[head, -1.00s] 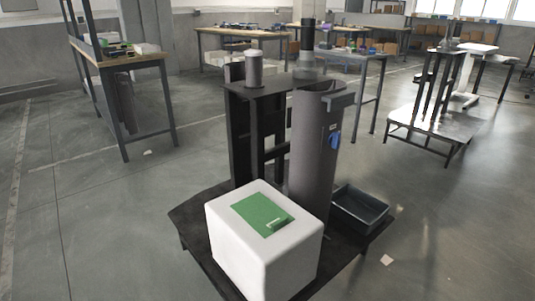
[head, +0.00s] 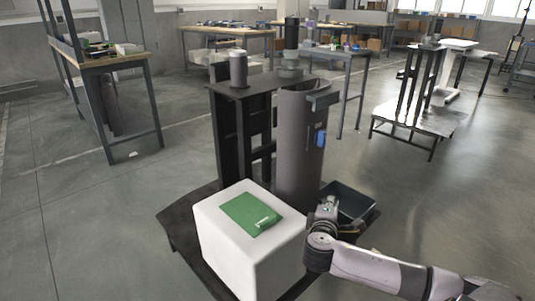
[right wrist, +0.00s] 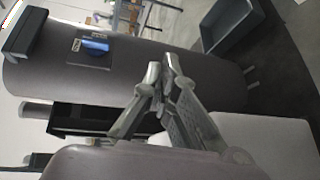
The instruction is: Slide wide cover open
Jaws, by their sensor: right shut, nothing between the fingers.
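The wide grey curved cover (head: 298,155) stands upright on the front of the dark lift column (head: 229,132). It carries a small blue part (head: 320,139) on its right side and a dark projecting block (head: 325,98) near its top. In the right wrist view the cover (right wrist: 45,75) lies sideways, with the blue part (right wrist: 95,46) and dark block (right wrist: 25,33) to the left. My right gripper (head: 327,203) is low, to the right of the cover's lower part. Its fingertips (right wrist: 164,62) are together and empty; contact with the cover cannot be told. My left gripper is out of view.
A white block with a green panel (head: 249,214) stands in front of the column on a dark platform (head: 183,222). A dark tray (head: 362,205) sits right of the cover, partly behind my right gripper. Workbenches stand farther back. Open floor lies left and right.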

